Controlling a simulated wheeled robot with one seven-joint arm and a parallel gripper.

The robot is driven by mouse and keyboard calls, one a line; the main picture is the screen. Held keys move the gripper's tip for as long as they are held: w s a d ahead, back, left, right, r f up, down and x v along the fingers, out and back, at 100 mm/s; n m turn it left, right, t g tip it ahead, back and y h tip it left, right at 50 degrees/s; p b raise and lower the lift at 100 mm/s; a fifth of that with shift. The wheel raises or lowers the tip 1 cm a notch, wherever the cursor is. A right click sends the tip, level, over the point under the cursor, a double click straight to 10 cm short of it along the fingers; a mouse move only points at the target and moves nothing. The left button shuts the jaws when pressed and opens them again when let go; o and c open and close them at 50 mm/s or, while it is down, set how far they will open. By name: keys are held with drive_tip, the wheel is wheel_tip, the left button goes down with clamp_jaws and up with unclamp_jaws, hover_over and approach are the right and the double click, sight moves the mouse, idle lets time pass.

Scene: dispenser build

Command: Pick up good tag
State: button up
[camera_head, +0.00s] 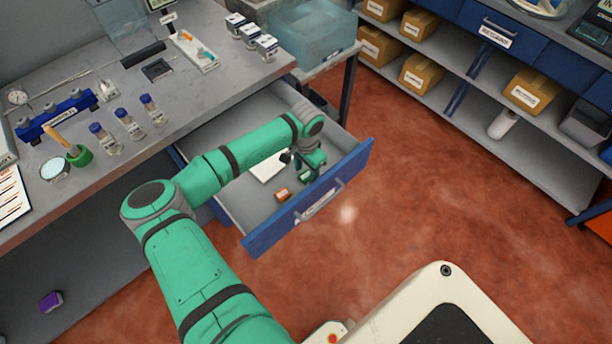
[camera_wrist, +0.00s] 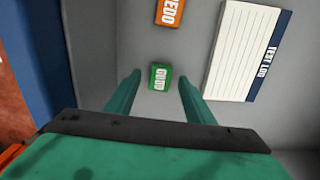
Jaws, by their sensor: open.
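The good tag is a small green block with white "GOOD" lettering (camera_wrist: 160,77). It lies on the drawer floor in the wrist view, between and just beyond my gripper's two fingers. My gripper (camera_wrist: 158,88) is open, with a finger on each side of the tag's line and a gap to it on both sides. In the head view my gripper (camera_head: 308,168) reaches down into the open drawer (camera_head: 235,190). There the tag is hard to make out beside the green fingers.
An orange tag reading "REDO" (camera_wrist: 170,13) lies near the good tag; it also shows in the head view (camera_head: 283,195). A white test log pad (camera_wrist: 240,50) lies to the right in the wrist view. The drawer's blue front (camera_head: 345,175) bounds the space.

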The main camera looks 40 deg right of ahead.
drive_tip(key=shift+f, duration=0.35)
drive_tip(key=shift+c, duration=0.2)
drive_tip(key=c, duration=1.1)
